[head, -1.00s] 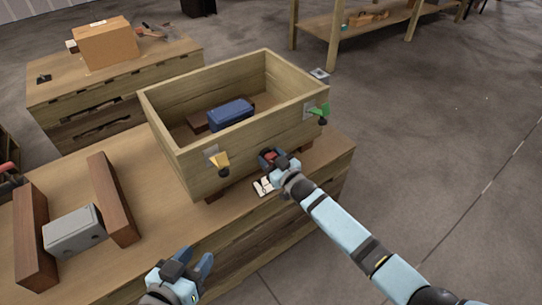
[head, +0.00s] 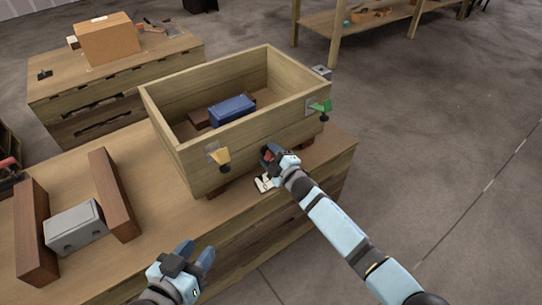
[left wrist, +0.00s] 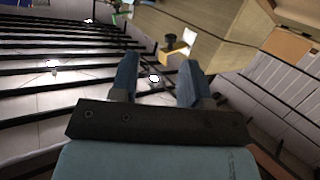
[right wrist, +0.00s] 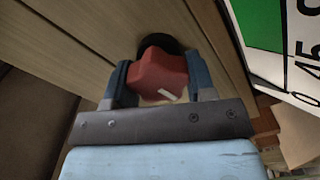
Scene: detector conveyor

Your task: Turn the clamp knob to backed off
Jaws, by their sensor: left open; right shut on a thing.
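The red clamp knob (right wrist: 160,74) sits on a round black base (right wrist: 156,44) against the front of the wooden crate (head: 246,148). A small white mark shows on the knob's near side. My right gripper (head: 269,152) is shut on the knob, with one blue finger on each side of it in the right wrist view (right wrist: 160,82). In the head view the knob (head: 267,154) is mostly hidden by the gripper. My left gripper (head: 197,252) is open and empty in front of the table's front edge. It also shows open in the left wrist view (left wrist: 158,75).
A yellow latch (head: 220,156) and a green latch (head: 320,106) are on the crate's front. A blue box (head: 232,109) lies inside. A white card (head: 264,183) sits below the knob. A grey block (head: 75,228) stands between two brown bars on the left.

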